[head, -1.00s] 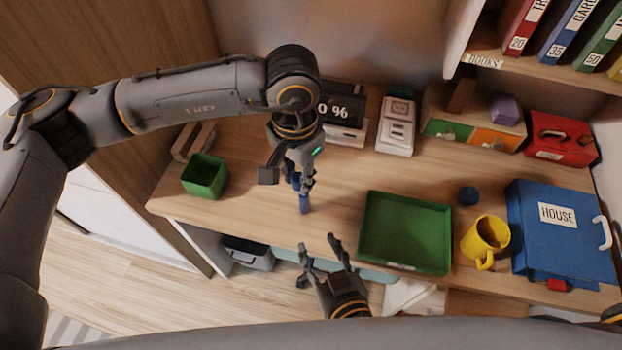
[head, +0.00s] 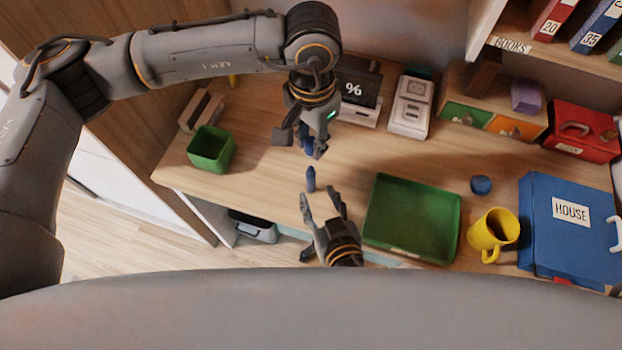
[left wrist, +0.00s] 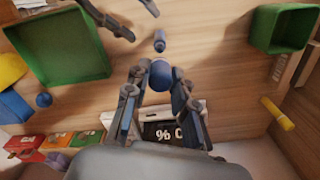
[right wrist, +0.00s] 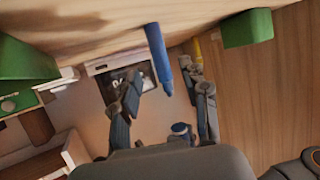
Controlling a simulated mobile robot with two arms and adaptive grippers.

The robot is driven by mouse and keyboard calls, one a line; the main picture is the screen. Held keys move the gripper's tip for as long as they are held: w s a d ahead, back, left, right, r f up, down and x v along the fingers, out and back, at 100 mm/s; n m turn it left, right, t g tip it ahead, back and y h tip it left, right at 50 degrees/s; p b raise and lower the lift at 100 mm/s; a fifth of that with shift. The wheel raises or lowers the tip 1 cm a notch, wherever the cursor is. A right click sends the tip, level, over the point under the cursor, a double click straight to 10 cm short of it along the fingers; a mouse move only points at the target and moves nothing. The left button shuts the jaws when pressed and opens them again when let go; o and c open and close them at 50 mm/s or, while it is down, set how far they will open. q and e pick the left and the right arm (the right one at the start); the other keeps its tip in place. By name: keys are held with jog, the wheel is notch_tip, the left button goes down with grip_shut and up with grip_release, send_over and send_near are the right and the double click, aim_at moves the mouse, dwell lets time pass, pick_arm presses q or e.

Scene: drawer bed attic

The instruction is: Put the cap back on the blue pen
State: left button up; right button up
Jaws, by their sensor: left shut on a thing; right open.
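The blue pen (head: 311,178) appears to stand on the desk near its front edge, tapered end up. In the right wrist view the pen (right wrist: 158,58) is a long blue rod near the open fingers. My left gripper (head: 314,150) is just above and behind it, shut on a small blue piece (left wrist: 161,76) that looks like the cap, apart from the pen. The fingers partly hide this piece. The pen (left wrist: 159,42) also shows beyond it in the left wrist view. My right gripper (head: 323,193) is open, in front of the pen, its fingertips close to it.
A green tray (head: 412,246) lies to the right, with a blue round object (head: 480,185) and yellow mug (head: 492,233) beyond. A green cup (head: 211,149) stands left. A tablet (head: 360,85) and white device (head: 411,105) stand behind.

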aim_at(312, 184)
jog(key=x, duration=0.7)
jog(key=shift+c, duration=0.2)
grip_shut()
